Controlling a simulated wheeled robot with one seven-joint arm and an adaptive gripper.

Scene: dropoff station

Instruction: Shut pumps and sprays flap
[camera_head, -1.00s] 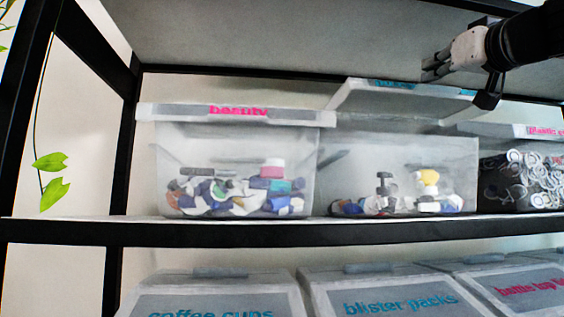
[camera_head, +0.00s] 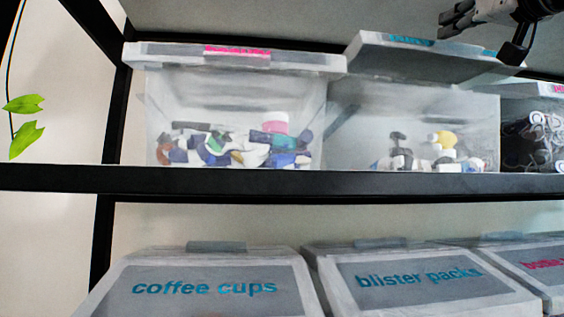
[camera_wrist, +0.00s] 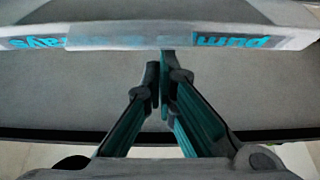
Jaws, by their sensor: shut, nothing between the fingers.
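The pumps and sprays flap (camera_head: 425,56) is tilted up above a clear bin (camera_head: 470,112) on the upper shelf, middle of the head view. Blue lettering runs along its edge. The bin holds loose white, black and yellow pump parts. In the wrist view the flap's front edge (camera_wrist: 120,38) crosses the top, with the blue lettering upside down. My gripper (camera_head: 443,27) is above the flap in the head view, near its raised side. In the wrist view my gripper (camera_wrist: 160,68) is shut and empty, its tips just below the lettered edge. I cannot tell whether they touch the flap.
A bin with a pink-lettered lid (camera_head: 235,56) stands to the left, lid down. Another bin (camera_head: 535,125) is at the right edge. The black shelf edge (camera_head: 230,181) runs below. Lower bins read coffee cups (camera_head: 205,287) and blister packs (camera_head: 420,277). A shelf board is close overhead.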

